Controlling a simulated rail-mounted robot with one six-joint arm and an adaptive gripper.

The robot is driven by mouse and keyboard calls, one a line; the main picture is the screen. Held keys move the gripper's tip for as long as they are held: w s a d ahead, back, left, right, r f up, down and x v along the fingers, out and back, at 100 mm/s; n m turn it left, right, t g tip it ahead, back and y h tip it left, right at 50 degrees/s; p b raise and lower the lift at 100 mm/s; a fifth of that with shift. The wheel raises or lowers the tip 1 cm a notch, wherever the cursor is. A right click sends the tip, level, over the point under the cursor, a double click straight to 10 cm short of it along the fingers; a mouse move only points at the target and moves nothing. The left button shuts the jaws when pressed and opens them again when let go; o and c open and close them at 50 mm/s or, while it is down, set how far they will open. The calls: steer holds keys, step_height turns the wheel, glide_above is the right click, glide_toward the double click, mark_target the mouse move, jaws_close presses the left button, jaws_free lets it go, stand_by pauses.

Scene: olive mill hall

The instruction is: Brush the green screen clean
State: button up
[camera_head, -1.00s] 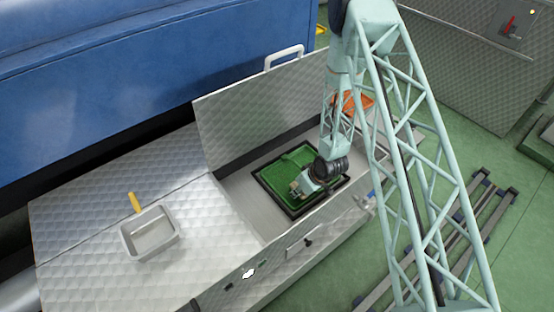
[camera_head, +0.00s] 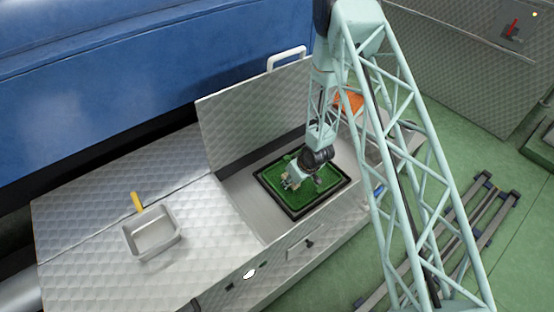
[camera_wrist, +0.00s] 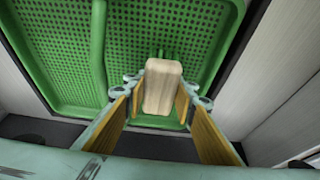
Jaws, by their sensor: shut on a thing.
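The green screen (camera_head: 301,198) is a perforated panel with a raised middle rib in a dark frame, lying in the open bay of the metal housing. It fills the upper part of the wrist view (camera_wrist: 60,45). My gripper (camera_head: 290,184) is over the screen's left part. In the wrist view my gripper (camera_wrist: 160,92) is shut on a pale wooden block, seemingly the brush's handle (camera_wrist: 163,86). No clear dirt shows on the visible mesh.
A raised metal lid (camera_head: 255,118) stands behind the bay. A grey tray (camera_head: 152,232) and a yellow-handled tool (camera_head: 137,202) are on the housing top at left. An orange item (camera_head: 349,103) lies beyond the bay.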

mark_target(285, 173)
steer(key=shift+w+a, duration=0.3)
steer(key=shift+w, duration=0.05)
steer(key=shift+w+a+r, duration=0.2)
steer(key=shift+w+r, duration=0.05)
steer(key=shift+w, duration=0.05)
steer(key=shift+w+a+f, duration=0.25)
steer(key=shift+w+a, duration=0.25)
steer(key=shift+w, duration=0.05)
steer(key=shift+w+a+r+p, duration=0.25)
steer(key=shift+w+r+p, duration=0.1)
steer(key=shift+w+a, duration=0.2)
steer(key=shift+w, duration=0.05)
steer(key=shift+w+a+f, duration=0.2)
steer(key=shift+w+a, duration=0.05)
steer(key=shift+w+a+r+p, duration=0.15)
steer(key=shift+w+a+p, duration=0.3)
steer(key=shift+w+a, duration=0.25)
steer(key=shift+w, duration=0.1)
steer(key=r, duration=0.1)
steer(key=r+p, duration=0.2)
steer(key=r, duration=0.1)
steer(key=shift+w+a, duration=0.15)
steer(key=shift+w, duration=0.1)
step_height(285, 173, up, 4)
steer(key=p, duration=0.2)
steer(key=shift+r+p, duration=0.15)
steer(key=shift+p, duration=0.25)
